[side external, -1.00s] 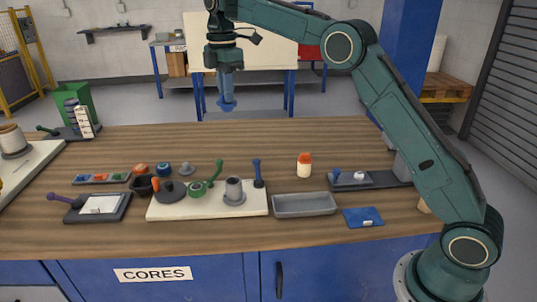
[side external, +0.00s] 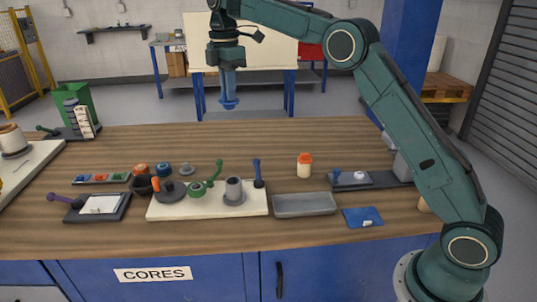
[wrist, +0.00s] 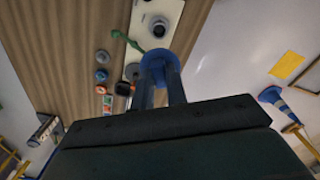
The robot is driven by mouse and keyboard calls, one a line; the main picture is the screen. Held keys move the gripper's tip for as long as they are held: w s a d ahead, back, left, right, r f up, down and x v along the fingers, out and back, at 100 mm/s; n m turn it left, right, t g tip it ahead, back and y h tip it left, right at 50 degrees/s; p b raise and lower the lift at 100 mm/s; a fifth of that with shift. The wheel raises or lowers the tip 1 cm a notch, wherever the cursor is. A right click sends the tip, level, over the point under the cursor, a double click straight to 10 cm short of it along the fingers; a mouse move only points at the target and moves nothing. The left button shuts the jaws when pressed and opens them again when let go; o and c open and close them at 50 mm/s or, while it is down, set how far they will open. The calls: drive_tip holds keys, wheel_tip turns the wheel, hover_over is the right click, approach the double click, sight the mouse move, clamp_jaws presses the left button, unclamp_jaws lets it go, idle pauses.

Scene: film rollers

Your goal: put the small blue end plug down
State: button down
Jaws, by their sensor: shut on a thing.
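My gripper (side external: 228,84) is shut on a blue plug (side external: 229,104) with a round flange, held high above the table towards its back edge. The flange is at the lower end and the plug hangs about upright. In the wrist view, the plug (wrist: 157,60) shows between the two dark fingers, its flange out past the fingertips. The fingers hide part of its stem. It touches nothing but the gripper.
Below stand a cream board (side external: 178,211) with a grey spool and green lever, an empty grey tray (side external: 304,213), an orange-capped bottle (side external: 304,165), a strip of coloured pieces (side external: 101,179) and a blue-topped part (side external: 164,169). The back middle of the table is clear.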

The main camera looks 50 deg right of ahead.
drive_tip(key=shift+s+d+f+m, duration=0.3)
drive_tip(key=shift+s+d+f, duration=0.1)
drive_tip(key=shift+d, duration=0.15)
drive_tip(key=s+d+f+m, duration=0.5)
drive_tip(key=s+d+f, duration=0.2)
drive_tip(key=s+f, duration=0.3)
drive_tip(key=shift+s+d+f, duration=0.15)
drive_tip(key=shift+s+f, duration=0.15)
drive_tip(key=shift+s, duration=1.45)
wheel_tip(320, 180, down, 16)
drive_tip(key=shift+r, duration=0.15)
drive_tip(key=shift+f, duration=2.15)
drive_tip(key=shift+f, duration=0.15)
